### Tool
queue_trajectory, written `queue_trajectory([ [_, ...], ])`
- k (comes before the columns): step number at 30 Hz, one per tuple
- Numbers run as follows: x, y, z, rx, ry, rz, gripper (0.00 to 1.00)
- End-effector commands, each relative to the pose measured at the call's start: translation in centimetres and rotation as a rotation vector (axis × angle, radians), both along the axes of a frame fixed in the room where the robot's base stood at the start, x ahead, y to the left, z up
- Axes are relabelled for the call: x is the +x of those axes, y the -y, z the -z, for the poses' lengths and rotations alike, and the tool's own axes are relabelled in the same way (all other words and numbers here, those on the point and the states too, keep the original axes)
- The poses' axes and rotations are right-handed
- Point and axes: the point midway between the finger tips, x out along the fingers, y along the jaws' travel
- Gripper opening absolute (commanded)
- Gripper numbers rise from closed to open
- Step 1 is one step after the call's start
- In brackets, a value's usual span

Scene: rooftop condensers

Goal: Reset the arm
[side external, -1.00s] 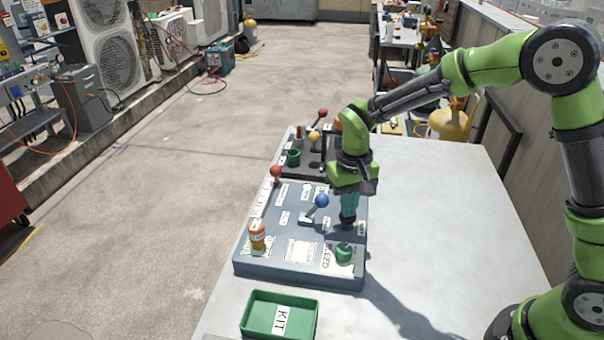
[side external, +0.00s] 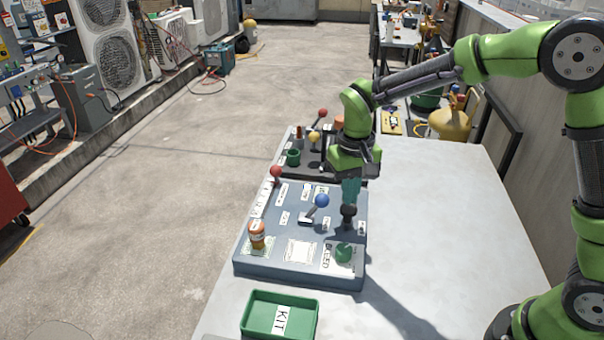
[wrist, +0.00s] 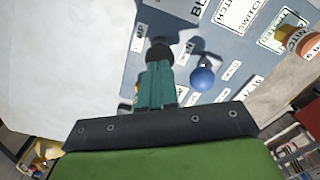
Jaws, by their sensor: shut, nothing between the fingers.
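My gripper (side external: 350,201) is shut and empty, pointing down over the right side of the blue-grey control panel (side external: 300,272). Its teal fingertips are just above a black ball knob (side external: 348,211) on a lever; I cannot tell whether they touch it. The wrist view also shows the fingers (wrist: 157,64) with the black knob (wrist: 159,51) just beyond the tips. A blue-knobbed lever (side external: 321,201) leans to the right at the panel's middle. A red-knobbed lever (side external: 276,171) is at the back left edge. A green knob (side external: 343,252) sits at the front right.
An orange, white-labelled bottle (side external: 257,236) stands at the panel's front left. A green KIT tray (side external: 259,328) lies in front. A darker panel (side external: 291,170) with more levers and a green cup (side external: 293,157) is behind. The table right of the panels is clear.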

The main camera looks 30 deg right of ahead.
Motion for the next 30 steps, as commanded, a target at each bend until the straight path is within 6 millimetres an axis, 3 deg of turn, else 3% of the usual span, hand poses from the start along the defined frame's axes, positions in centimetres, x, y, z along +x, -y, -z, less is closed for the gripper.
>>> queue_trajectory([
  [11, 0.1, 0.0, 0.1, 0.003, 0.006, -0.012, 0.00],
  [14, -1.2, -0.1, 0.6, 0.017, -0.005, -0.028, 0.00],
  [24, -9.0, 2.2, -6.7, 0.131, 0.217, -0.002, 0.00],
  [30, -14.1, 3.6, -9.9, 0.182, 0.397, 0.037, 0.00],
])
